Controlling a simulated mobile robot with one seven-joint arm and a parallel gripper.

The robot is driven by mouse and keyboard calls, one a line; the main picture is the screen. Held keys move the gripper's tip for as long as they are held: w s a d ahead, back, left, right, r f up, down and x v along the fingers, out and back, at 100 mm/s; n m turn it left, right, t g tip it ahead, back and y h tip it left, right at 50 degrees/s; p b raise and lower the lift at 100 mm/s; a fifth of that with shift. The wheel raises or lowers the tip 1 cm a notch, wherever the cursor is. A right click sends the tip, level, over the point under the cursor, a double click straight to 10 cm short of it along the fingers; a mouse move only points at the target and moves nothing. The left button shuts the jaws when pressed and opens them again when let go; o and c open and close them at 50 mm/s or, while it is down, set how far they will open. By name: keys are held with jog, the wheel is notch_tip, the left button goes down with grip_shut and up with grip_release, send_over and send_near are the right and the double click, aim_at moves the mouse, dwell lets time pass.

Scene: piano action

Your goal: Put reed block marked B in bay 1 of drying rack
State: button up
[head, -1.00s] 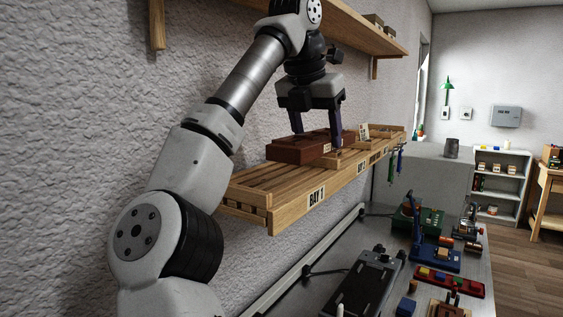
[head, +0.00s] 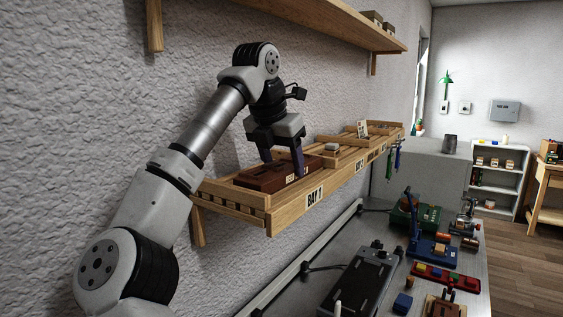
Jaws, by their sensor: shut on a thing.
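My gripper (head: 281,172) is shut on a dark red-brown reed block (head: 262,181), one finger on each side of it. The block has small pale labels on its front face; I cannot read the letter. It is in bay 1 of the wooden drying rack (head: 275,222), behind the "BAY 1" label (head: 314,197), low over or touching the slats; I cannot tell which. It lies roughly level. The fingers hide part of the block.
A small pale block (head: 331,147) sits in the bay to the right, and a card (head: 362,129) stands farther along. A shelf (head: 330,28) hangs above the rack. Below is a metal bench (head: 300,293) with a black device (head: 360,280) and several tools.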

aim_at(274, 168)
jog(key=shift+a, duration=0.1)
jog(key=shift+f, duration=0.2)
jog(key=o, duration=1.3)
jog(key=shift+c, duration=0.2)
jog(key=shift+r, duration=0.1)
jog(key=v, duration=0.7)
jog(key=shift+s+a+r, duration=0.1)
jog(key=shift+r, duration=0.15)
